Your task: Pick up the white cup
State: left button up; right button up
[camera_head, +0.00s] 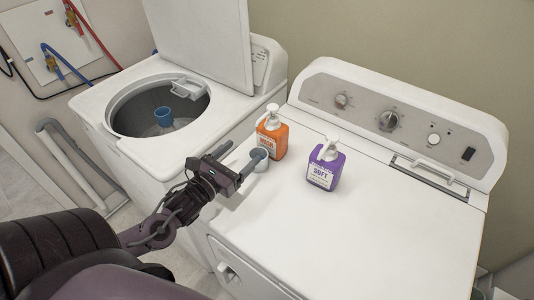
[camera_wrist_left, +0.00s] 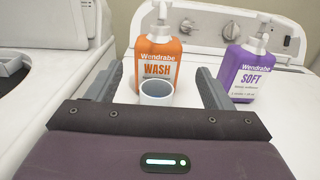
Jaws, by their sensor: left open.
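The white cup (camera_head: 260,165) stands on top of the dryer near its left edge, partly hidden by a finger of my left gripper (camera_head: 240,156). In the left wrist view the cup (camera_wrist_left: 156,94) is upright with its round mouth showing, between the two spread fingers of my left gripper (camera_wrist_left: 160,76). The gripper is open and holds nothing. I cannot tell whether a finger touches the cup. My right gripper is not in view.
An orange WASH pump bottle (camera_head: 272,134) stands just behind the cup. A purple SOFT pump bottle (camera_head: 325,166) stands to the right. The open washer (camera_head: 225,105) is at the left. The dryer top (camera_head: 380,230) is clear at the front and right.

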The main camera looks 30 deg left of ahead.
pick_arm(q)
send_near(263, 166)
jog(key=w+a+r, duration=0.2)
jog(key=shift+a+r+p, duration=0.15)
jog(key=shift+a+p, duration=0.15)
jog(key=shift+w+d+p, duration=0.15)
jog(key=shift+w+p, duration=0.3)
jog(key=shift+w, duration=1.3)
jog(key=w, duration=0.1)
jog(key=w+p, duration=0.1)
jog(key=w, duration=0.1)
jog(key=shift+w+d, duration=0.2)
jog(key=shift+w, duration=0.1)
jog(key=shift+w+f, duration=0.3)
jog(key=shift+w, duration=0.15)
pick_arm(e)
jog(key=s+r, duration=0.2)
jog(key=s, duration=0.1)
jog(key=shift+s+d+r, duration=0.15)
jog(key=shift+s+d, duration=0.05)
pick_arm(q)
jog(key=shift+s, duration=0.1)
jog(key=c, duration=1.1)
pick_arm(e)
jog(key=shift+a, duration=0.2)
